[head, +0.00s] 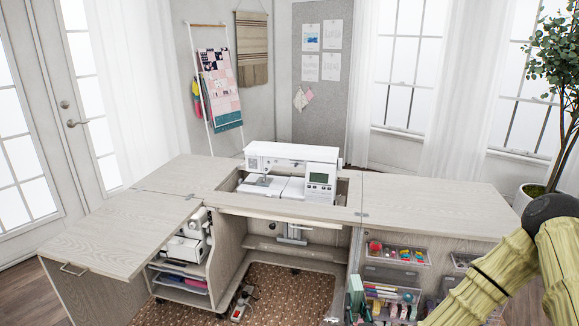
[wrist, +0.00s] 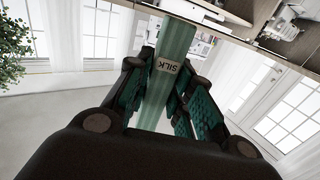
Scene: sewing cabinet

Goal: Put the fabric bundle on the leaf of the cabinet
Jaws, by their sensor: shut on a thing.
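The fabric bundle (wrist: 172,45) is a long pale green strip with a white label reading SILK. In the wrist view it runs up between the fingers of my gripper (wrist: 160,88), which is shut on it. The cabinet has a wide wood leaf at the left (head: 115,238) and another bare wood top panel at the right (head: 430,203). Both look clear.
A white sewing machine (head: 290,172) stands in the cabinet's middle opening. Open drawers with sewing supplies (head: 395,300) are below the right panel. A serger (head: 187,245) sits on a shelf under the left leaf. A potted plant (head: 550,90) stands at the right.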

